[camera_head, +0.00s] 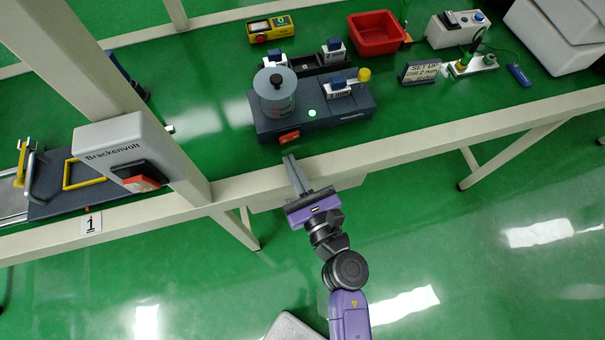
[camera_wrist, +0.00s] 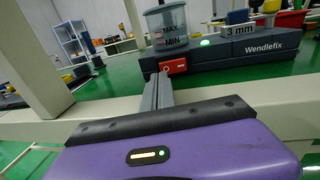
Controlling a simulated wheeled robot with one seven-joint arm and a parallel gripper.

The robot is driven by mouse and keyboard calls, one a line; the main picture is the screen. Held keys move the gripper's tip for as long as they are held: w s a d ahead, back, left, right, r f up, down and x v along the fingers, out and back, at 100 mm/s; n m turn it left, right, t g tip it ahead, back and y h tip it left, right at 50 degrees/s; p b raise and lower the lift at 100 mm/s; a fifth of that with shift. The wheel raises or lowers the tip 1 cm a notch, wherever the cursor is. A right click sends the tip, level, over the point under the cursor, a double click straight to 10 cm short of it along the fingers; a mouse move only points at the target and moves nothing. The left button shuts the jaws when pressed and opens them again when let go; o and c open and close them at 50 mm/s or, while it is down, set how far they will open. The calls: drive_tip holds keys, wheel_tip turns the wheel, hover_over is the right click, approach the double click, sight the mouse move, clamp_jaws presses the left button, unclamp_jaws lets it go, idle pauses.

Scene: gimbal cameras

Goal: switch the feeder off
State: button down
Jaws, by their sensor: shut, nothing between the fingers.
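The feeder (camera_head: 345,112) is a dark grey unit on the green bench, with a clear cylindrical hopper (camera_head: 275,92) on its left part and a lit green lamp (camera_head: 312,113). It also shows in the wrist view (camera_wrist: 240,54), marked "Wendlefix". A red rocker switch (camera_head: 289,136) is on its front face, and it shows in the wrist view (camera_wrist: 174,67) just beyond the fingertips. My gripper (camera_head: 289,158) is shut and empty, its fingers pointing at the feeder's front below the switch. In the wrist view the fingers overlap the area just under the switch; I cannot tell whether they touch.
A white "Brackenvolt" box (camera_head: 112,148) with a red switch sits on the post at left. A red bin (camera_head: 377,33), a yellow device (camera_head: 270,29), a "SET UP" sign (camera_head: 421,72) and a white box (camera_head: 455,29) stand behind. The beige bench edge (camera_head: 420,140) runs below the feeder.

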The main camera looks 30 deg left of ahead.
sight(289, 137)
drive_tip(key=shift+x, duration=1.95)
drive_tip(key=shift+a, duration=0.1)
